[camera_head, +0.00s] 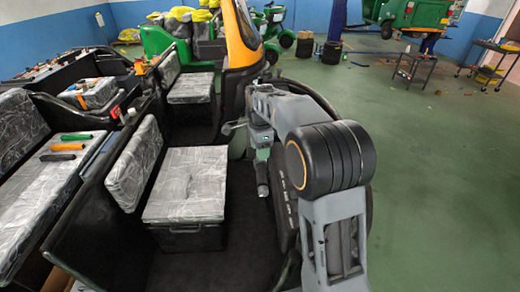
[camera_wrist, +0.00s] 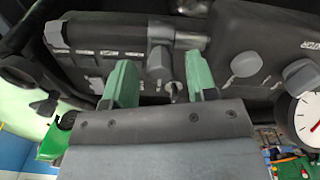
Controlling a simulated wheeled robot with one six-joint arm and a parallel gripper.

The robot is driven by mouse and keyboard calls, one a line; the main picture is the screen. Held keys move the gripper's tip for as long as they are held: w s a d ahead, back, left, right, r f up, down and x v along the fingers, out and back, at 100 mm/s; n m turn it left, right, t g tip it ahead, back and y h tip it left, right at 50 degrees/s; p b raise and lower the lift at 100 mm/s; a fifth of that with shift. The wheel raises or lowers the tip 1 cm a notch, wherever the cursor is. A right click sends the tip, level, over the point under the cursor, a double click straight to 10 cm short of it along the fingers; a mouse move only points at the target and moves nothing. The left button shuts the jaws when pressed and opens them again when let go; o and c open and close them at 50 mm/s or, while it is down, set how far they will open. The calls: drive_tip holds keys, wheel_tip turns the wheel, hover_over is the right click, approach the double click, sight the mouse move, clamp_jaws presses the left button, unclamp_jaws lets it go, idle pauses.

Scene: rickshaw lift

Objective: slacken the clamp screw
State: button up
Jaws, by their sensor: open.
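In the wrist view my gripper (camera_wrist: 158,64) is open, its two green fingers spread in front of a dark panel (camera_wrist: 108,38). A grey rounded fitting (camera_wrist: 160,62) stands between the fingers, under a shiny metal rod (camera_wrist: 190,40). A small metal piece (camera_wrist: 174,90), perhaps the clamp screw, shows just below the fitting, between the fingers and nearer the right one. The fingers look apart from it, and I cannot tell its depth. In the head view my arm reaches to the front of the orange and black rickshaw (camera_head: 243,40); the fingers are hard to make out there.
Grey knobs (camera_wrist: 245,63) and a round white dial (camera_wrist: 306,118) lie right of my fingers. A dark round part (camera_wrist: 20,75) is at the left. In the head view, wrapped seats (camera_head: 188,185) stand left of my arm. The green floor (camera_head: 450,180) at right is mostly clear.

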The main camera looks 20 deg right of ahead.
drive_tip(key=shift+f, duration=0.35)
drive_tip(key=c, duration=0.9)
